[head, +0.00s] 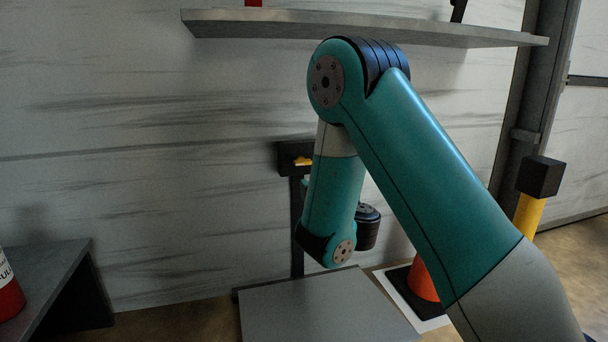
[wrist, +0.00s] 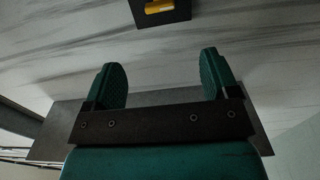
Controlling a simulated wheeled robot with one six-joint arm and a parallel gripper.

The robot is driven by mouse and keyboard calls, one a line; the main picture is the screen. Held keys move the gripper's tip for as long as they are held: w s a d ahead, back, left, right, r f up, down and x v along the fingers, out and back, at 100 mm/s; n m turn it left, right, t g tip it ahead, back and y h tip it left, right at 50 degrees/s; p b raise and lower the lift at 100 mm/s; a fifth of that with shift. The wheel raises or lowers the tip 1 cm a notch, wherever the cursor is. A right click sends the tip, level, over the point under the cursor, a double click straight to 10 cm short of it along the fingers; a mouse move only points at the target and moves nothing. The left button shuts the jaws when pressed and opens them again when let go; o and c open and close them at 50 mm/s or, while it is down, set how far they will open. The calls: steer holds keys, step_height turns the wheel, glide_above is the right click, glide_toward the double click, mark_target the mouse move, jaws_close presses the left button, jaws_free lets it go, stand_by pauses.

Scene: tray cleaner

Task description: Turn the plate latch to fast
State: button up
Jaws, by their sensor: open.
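A yellow handle (head: 303,161), likely the plate latch, sits on a dark box (head: 288,150) atop a dark post. My arm partly covers the box's right side in the head view. In the wrist view the yellow handle (wrist: 159,6) lies roughly level on the dark box (wrist: 160,18) at the top edge, cut off by the frame. My gripper (wrist: 163,62) is open and empty, its two green fingers spread below the box in the picture and apart from it. In the head view my arm hides the fingers. The latch's markings cannot be read.
A grey shelf (head: 330,25) runs along the wall above. A flat grey plate (head: 310,308) lies below my arm. A dark table (head: 62,280) with a red bottle (head: 10,298) is at left.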

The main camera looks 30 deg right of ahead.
steer(key=p, duration=1.7)
glide_toward(304, 164)
steer(key=x, duration=0.4)
steer(key=p+x, duration=0.2)
steer(key=p, duration=0.1)
steer(key=shift+w+d+r, duration=0.1)
steer(key=shift+w+d, duration=0.15)
steer(key=shift+d, duration=0.05)
steer(key=shift+p+x, duration=0.7)
steer(key=shift+x, duration=0.05)
steer(key=shift+w, duration=0.4)
steer(key=shift+x, duration=1.05)
steer(key=shift+c, duration=0.5)
